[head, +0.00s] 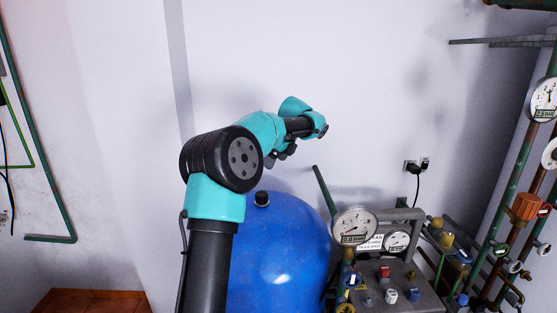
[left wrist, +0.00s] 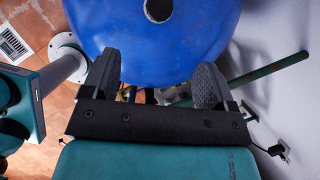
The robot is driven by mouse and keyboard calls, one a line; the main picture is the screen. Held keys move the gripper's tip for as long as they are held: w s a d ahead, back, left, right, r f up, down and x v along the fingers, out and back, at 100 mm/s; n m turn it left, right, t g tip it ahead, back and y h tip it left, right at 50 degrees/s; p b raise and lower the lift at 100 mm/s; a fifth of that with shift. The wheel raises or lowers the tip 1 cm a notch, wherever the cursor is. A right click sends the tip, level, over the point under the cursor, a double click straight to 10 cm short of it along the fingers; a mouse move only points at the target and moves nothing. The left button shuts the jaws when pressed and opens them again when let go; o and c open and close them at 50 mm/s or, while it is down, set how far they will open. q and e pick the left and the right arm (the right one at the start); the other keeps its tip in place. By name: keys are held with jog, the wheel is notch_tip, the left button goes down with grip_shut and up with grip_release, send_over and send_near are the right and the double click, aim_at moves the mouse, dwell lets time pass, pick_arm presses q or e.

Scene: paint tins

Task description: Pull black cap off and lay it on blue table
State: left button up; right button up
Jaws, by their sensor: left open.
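A small black cap (head: 262,199) stands on top of a rounded blue tank (head: 285,255) in the head view. The left wrist view shows the blue tank (left wrist: 190,35) too, with a dark round fitting with a grey rim (left wrist: 158,10) at the top edge; I cannot tell for sure that it is the cap. My left gripper (head: 285,153) is small and dark in the head view, above and right of the cap and apart from it. In the left wrist view the left gripper (left wrist: 158,68) has its fingers wide apart with nothing between them. I see no blue table.
A grey panel with gauges (head: 355,225) and valves stands right of the tank. A green pole (head: 325,190) leans behind it. Pipes and gauges fill the far right. A white wall (head: 330,60) is behind, and orange floor (head: 95,301) shows lower left.

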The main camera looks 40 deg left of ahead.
aim_at(261, 193)
pick_arm(q)
jog(key=shift+f, duration=0.1)
jog(key=x, duration=1.7)
jog(key=shift+a+f, duration=0.1)
jog(key=shift+f, duration=0.05)
jog(key=shift+c, duration=0.5)
jog(key=c, duration=1)
